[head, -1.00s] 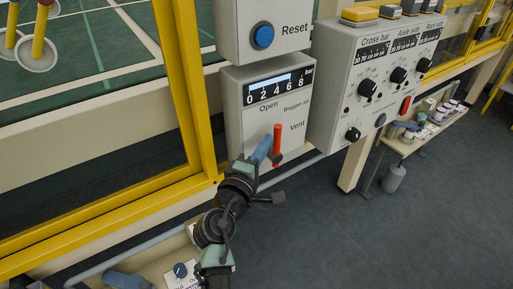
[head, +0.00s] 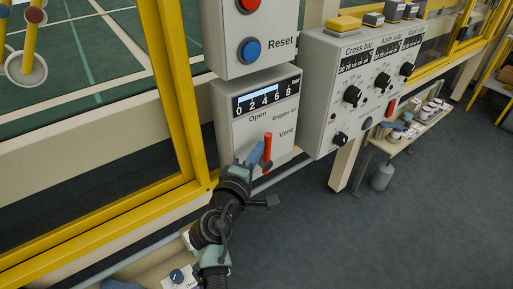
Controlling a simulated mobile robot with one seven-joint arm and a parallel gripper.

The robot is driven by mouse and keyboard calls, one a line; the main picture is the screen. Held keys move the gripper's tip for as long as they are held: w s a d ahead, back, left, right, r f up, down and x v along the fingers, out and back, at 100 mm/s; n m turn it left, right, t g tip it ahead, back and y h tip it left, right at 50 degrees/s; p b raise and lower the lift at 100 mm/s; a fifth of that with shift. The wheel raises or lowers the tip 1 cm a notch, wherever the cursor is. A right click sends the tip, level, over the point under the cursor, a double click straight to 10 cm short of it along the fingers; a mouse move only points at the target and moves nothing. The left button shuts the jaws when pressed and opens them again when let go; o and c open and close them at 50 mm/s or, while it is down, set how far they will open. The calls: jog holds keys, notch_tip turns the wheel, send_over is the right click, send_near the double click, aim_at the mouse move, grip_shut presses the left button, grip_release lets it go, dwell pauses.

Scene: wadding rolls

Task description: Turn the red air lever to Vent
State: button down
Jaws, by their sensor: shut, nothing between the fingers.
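The red air lever (head: 267,148) is on the front of a grey box (head: 228,123) with a pressure scale and the labels Open and Vent. The lever stands nearly upright, its top end between the two labels. My gripper (head: 258,153) is at the lever's left side, close to it or touching; I cannot tell which. It is shut, with nothing seen between its fingers. My wrist hides the lower left part of the box.
A box with a blue Reset button (head: 250,50) is above. A grey panel with black knobs (head: 353,95) is to the right. A yellow frame post (head: 180,85) stands to the left. The dark floor (head: 400,235) at the lower right is clear.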

jog(key=d+r+g+p, duration=0.1)
jog(key=p, duration=0.3)
jog(key=w+r+m+g+y+p, duration=0.1)
jog(key=p, duration=0.4)
jog(key=shift+d, duration=0.35)
jog(key=w+d+f+m+g+y+b, duration=0.3)
jog(key=w+d+f+m+g+y, duration=0.1)
jog(key=w+d+f+g+y, duration=0.1)
jog(key=shift+d+g+y, duration=0.8)
jog(key=shift+g+y, duration=0.2)
jog(key=shift+g, duration=0.2)
jog(key=shift+b, duration=0.4)
